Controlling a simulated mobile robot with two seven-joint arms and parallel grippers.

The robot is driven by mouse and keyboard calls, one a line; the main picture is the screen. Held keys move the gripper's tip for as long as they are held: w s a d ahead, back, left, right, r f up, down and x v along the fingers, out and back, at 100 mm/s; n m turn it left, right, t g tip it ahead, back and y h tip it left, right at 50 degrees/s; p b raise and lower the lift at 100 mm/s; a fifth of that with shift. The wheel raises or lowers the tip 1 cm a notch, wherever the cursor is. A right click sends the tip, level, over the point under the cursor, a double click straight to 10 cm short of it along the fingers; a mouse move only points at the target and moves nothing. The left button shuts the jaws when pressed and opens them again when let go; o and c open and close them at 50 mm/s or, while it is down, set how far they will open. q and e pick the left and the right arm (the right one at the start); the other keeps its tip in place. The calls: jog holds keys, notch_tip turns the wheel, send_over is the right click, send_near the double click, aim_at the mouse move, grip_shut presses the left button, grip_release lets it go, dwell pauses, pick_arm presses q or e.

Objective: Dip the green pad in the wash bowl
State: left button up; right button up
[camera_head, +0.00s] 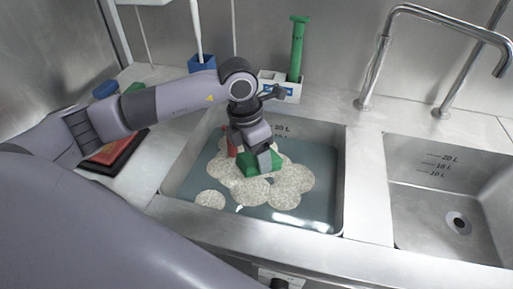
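The wash bowl (334,190) is a steel basin with water in it and patches of pale foam (288,185) on top. The green pad (248,163) is at the foam inside the bowl, directly under my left gripper (262,158). A gripper finger reaches down over the pad, and the pad appears to be held. The pad's lower part is hidden by foam. A red part (231,146) shows just left of the gripper; I cannot tell what it belongs to. My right gripper is not in view.
An empty second basin (420,190) with a drain is on the right, under a tall faucet (385,45). Behind the wash bowl stand a white holder (290,92) with a green bottle-like object (297,50) and a blue holder (202,64) with a white brush. A red-and-black tray (112,152) lies left.

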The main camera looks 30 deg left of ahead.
pick_arm(q)
notch_tip(320, 180, down, 10)
jog(key=b, duration=0.7)
jog(key=shift+b, duration=0.4)
